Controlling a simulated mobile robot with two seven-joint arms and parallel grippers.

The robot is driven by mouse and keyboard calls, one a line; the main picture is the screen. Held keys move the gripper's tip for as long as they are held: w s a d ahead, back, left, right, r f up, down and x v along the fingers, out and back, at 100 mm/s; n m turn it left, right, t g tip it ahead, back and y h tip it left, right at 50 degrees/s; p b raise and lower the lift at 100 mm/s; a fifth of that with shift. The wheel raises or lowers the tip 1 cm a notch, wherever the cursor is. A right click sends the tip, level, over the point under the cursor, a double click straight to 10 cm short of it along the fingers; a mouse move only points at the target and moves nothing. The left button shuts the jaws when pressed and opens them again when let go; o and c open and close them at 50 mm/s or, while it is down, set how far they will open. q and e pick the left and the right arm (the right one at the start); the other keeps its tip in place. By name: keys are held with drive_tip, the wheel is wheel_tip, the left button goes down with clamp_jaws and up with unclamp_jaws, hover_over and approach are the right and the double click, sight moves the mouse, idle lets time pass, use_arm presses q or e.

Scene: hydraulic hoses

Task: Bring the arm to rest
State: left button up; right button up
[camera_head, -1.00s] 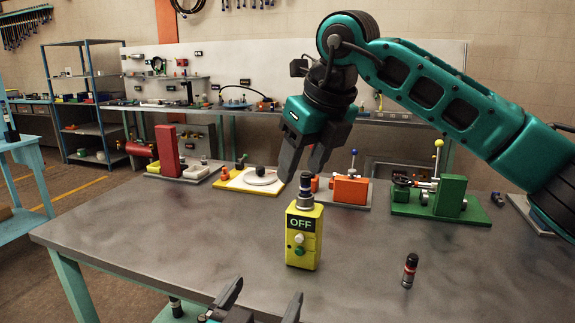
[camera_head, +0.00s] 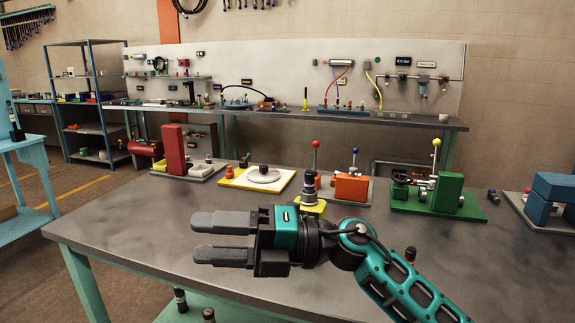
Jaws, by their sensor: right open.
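My right gripper (camera_head: 205,238) is low over the front of the table, its two grey fingers pointing left. The fingers are apart with nothing between them. My right arm (camera_head: 405,285) comes in from the lower right and is folded down low. My left gripper is out of view. The yellow box (camera_head: 313,208) stands behind my right gripper, with a dark fitting (camera_head: 309,188) upright on its top. Its front and lower part are hidden. A small dark fitting (camera_head: 410,254) shows just behind my right arm, its lower part hidden.
On the grey table (camera_head: 120,225) stand a red fixture (camera_head: 175,150), a yellow plate with a white disc (camera_head: 262,175), an orange block (camera_head: 351,188), a green fixture (camera_head: 447,193) and a blue fixture (camera_head: 550,195). The table's left part is clear.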

drive_tip(key=w+d+f+m+t+h, duration=0.2)
drive_tip(key=d+f+m+t+h, duration=0.2)
drive_tip(key=d+f+m+t, duration=0.55)
drive_tip(key=w+d+f+m+t+h, duration=0.2)
drive_tip(key=d+f+m+t+h, duration=0.25)
drive_tip(key=m+t, duration=1)
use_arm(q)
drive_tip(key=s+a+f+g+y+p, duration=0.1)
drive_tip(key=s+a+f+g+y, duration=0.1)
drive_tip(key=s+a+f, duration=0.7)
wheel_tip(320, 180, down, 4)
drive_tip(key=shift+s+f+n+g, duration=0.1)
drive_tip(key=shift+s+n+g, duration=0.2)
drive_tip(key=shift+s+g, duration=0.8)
use_arm(e)
drive_tip(key=s+d+f+m+g+h, duration=0.4)
drive_tip(key=s+f, duration=0.4)
drive_tip(key=f, duration=0.3)
drive_tip(key=s+d+f+m+g+h, duration=0.4)
drive_tip(key=s+d+f+m+g, duration=0.3)
drive_tip(key=f, duration=0.5)
drive_tip(key=shift+s+d+m+h, duration=0.35)
drive_tip(key=shift+s+d+m, duration=0.75)
drive_tip(key=shift+d, duration=0.1)
